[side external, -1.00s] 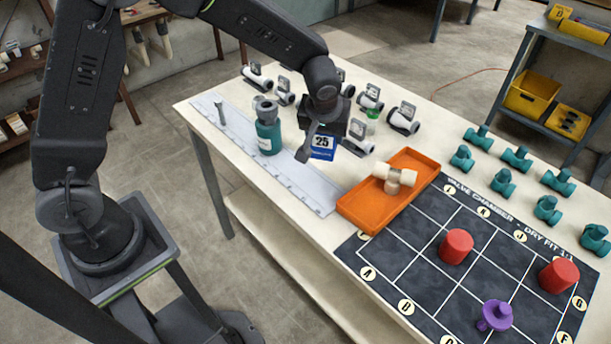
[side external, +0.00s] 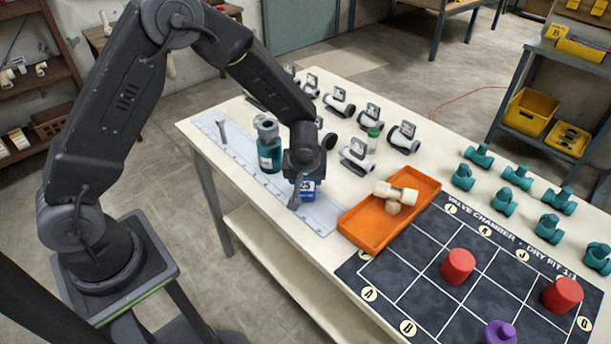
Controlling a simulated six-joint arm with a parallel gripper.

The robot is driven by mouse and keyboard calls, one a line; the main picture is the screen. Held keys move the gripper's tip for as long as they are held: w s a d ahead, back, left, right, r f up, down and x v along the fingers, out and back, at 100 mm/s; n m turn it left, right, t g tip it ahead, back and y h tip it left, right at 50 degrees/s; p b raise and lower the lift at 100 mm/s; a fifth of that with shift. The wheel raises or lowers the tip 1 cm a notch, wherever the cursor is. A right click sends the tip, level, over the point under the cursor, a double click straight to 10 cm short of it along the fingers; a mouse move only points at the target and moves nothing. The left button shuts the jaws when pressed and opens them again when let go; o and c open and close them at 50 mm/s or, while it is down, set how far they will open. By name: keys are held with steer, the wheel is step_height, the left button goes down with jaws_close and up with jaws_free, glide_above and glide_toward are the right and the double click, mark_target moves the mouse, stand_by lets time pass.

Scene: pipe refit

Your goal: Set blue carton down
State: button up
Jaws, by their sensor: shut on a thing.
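The blue carton (side external: 308,190) has a white label with a dark number, partly covered by my gripper. My gripper (side external: 300,190) points down and is shut on the carton. The carton is at the white marked strip (side external: 270,178) near the table's near-left edge, right of the teal bottle. I cannot tell whether its base touches the surface.
A teal bottle (side external: 269,150) stands close left of my gripper. An orange tray (side external: 370,226) holding a cream pipe tee (side external: 396,196) lies to the right. White tagged fittings (side external: 357,157) stand behind. A dark grid mat (side external: 415,282) holds red and purple pieces.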

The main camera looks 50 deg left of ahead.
steer(key=shift+f, duration=0.15)
steer(key=o, duration=0.9)
steer(key=s+r+m, duration=0.1)
steer(key=s+r, duration=0.3)
steer(key=r, duration=0.3)
steer(key=s+d+r+m+h, duration=0.1)
steer(key=s+r, duration=0.3)
steer(key=r, duration=0.4)
steer(key=s+r+m, duration=0.1)
steer(key=s+r, duration=0.3)
steer(key=r, duration=0.3)
steer(key=s+r+m, duration=0.1)
steer(key=s+m, duration=0.1)
steer(key=s, duration=0.2)
steer(key=s+r+m+t+h, duration=0.1)
steer(key=s+r+m, duration=0.1)
steer(key=s, duration=0.2)
steer(key=s+r+m+t+h, duration=0.1)
steer(key=s+m, duration=0.1)
steer(key=s, duration=0.2)
steer(key=shift+s+d+r, duration=0.1)
steer(key=shift+d+r, duration=0.1)
